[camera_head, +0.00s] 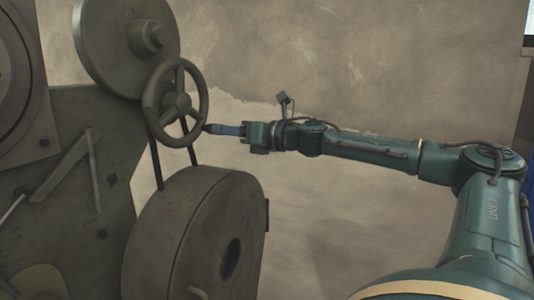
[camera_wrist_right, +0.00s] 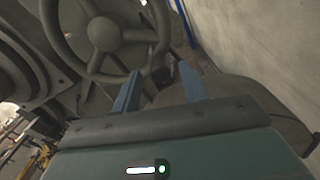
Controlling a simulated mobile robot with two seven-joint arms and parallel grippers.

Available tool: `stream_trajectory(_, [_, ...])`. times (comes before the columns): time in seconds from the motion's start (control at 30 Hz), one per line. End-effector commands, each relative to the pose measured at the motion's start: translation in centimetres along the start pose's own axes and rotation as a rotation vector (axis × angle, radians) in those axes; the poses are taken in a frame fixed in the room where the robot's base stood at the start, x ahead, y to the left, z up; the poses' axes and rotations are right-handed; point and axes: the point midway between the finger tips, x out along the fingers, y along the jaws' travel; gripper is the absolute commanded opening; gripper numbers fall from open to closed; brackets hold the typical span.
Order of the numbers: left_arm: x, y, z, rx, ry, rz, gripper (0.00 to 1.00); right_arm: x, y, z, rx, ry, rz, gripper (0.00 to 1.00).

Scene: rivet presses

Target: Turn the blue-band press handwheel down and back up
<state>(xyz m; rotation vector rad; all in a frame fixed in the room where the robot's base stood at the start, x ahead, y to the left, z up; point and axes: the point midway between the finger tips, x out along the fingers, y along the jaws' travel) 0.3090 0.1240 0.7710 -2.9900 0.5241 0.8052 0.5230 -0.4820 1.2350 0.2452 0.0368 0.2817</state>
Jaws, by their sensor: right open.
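The grey-green handwheel (camera_head: 177,105) has spokes and a round hub and stands on the press at the left of the head view. It also shows at the top of the right wrist view (camera_wrist_right: 104,34). No blue band shows on the press. My right gripper (camera_head: 209,129) reaches in from the right, with its tips at the wheel's lower right rim. In the right wrist view, its two blue fingers (camera_wrist_right: 158,88) are apart, close to the rim. A small dark part lies between them; I cannot tell whether the fingers touch the rim. My left gripper is out of view.
A large round disc (camera_head: 125,45) stands behind and above the handwheel. A big drum-shaped cover (camera_head: 190,235) lies just below the gripper. The press body (camera_head: 85,150) fills the left. Bare wall (camera_head: 340,60) lies behind my right arm, with free room between.

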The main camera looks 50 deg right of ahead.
Motion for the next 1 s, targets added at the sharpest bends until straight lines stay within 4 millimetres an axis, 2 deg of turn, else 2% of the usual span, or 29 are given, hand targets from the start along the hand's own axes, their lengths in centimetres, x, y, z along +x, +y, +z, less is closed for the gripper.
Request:
stream_trajectory(0.03, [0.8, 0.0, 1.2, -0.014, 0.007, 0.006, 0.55, -0.9, -0.2, -0.6, -0.007, -0.005, -0.002, 0.43])
stream_trajectory(0.1, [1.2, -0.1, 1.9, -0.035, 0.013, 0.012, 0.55, -1.9, -0.3, -0.6, -0.003, -0.007, -0.005, 0.43])
stream_trajectory(0.3, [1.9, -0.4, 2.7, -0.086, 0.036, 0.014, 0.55, -5.6, -0.2, -0.2, -0.005, -0.007, -0.005, 0.43])
stream_trajectory(0.5, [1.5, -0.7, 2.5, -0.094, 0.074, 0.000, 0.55, -8.5, -0.1, 0.0, -0.002, -0.006, -0.004, 0.43])
stream_trajectory(0.7, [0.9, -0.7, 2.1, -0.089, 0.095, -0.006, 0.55, -9.4, 0.0, 0.1, 0.002, -0.004, -0.002, 0.43])
stream_trajectory(1.0, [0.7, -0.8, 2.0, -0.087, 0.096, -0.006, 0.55, -9.4, 0.0, 0.1, 0.002, -0.003, -0.002, 0.43])
